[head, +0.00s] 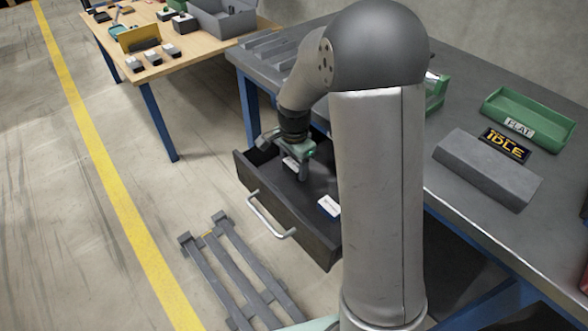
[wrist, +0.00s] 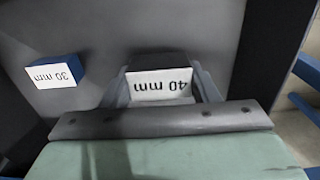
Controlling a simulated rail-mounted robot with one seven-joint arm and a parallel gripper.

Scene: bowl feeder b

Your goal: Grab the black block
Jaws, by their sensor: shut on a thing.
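The black block (wrist: 160,62) lies in the open drawer (head: 272,213), with a white label reading "40 mm", upside down in the wrist view. My gripper (wrist: 165,78) has one finger on each side of this block and is shut on it. In the head view my gripper (head: 300,168) reaches down into the drawer, and the block's white label (head: 290,163) shows just left of the fingers. The block's lower parts are hidden by the gripper. I cannot tell whether it touches the drawer floor.
A blue block (head: 328,207) labelled "30 mm" lies apart in the same drawer; it also shows in the wrist view (wrist: 57,72). The drawer's front has a metal handle (head: 270,217). The grey workbench top (head: 450,105) is above the drawer. A grey pallet (head: 232,270) lies on the floor.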

